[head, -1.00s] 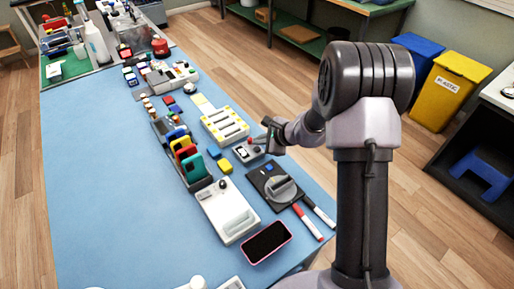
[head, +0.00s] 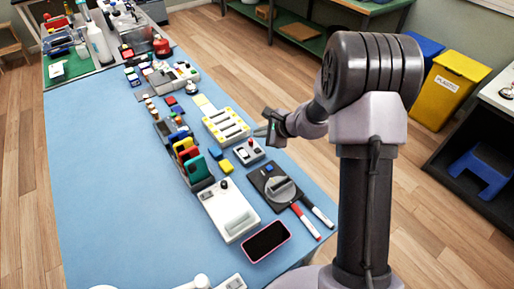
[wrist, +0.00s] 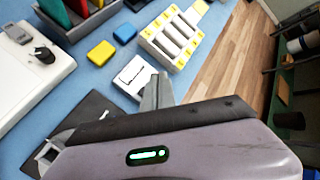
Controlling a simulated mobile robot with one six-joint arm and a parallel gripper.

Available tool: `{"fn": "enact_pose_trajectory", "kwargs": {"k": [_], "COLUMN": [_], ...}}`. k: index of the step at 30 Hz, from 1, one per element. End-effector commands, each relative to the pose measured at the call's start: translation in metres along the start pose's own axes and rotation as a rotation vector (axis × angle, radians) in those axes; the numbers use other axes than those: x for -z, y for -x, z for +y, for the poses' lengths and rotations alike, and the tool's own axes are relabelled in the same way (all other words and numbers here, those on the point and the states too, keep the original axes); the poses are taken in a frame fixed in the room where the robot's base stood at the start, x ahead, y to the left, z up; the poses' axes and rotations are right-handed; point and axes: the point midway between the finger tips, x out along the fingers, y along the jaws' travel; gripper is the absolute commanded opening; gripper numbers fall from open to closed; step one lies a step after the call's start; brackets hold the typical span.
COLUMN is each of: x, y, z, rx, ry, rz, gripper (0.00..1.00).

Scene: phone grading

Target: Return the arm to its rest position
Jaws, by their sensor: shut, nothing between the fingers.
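My gripper (head: 268,131) is shut and empty. In the head view it hangs above the right edge of the blue table (head: 90,180), close to a small grey box with a red button (head: 248,152). In the wrist view my gripper's body fills the bottom, and the fingers are mostly hidden behind it. My arm bends from the dark column at the right of the head view toward the table.
On the table near my gripper are a white tray with yellow corners (head: 227,126), a black pad with a grey dial (head: 276,186), two markers (head: 306,220), a white device (head: 229,210) and a pink-edged phone (head: 266,241). Yellow (head: 455,88) and blue bins stand right.

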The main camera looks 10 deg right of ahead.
Motion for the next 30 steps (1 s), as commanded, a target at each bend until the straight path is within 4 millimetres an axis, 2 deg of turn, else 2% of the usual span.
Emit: {"fn": "enact_pose_trajectory", "kwargs": {"k": [5,8,11,13,15,18,21,24,27,30], "x": [-0.001,-0.024,-0.078,-0.120,-0.152,-0.178,-0.180,-0.168,-0.154,-0.146], "y": [0.001,0.019,0.067,0.112,0.158,0.220,0.272,0.307,0.327,0.336], "z": [0.000,-0.004,-0.004,0.010,0.034,0.077,0.122,0.155,0.174,0.182], "rx": [0.000,-0.006,-0.030,-0.060,-0.097,-0.152,-0.204,-0.245,-0.270,-0.282], "ry": [0.003,0.071,0.260,0.435,0.617,0.872,1.099,1.270,1.375,1.419], "rz": [-0.001,-0.022,-0.068,-0.095,-0.104,-0.084,-0.021,0.060,0.129,0.166], "gripper": [0.00,0.00,0.00,0.00,0.00,0.00,0.00,0.00,0.00,0.00]}}
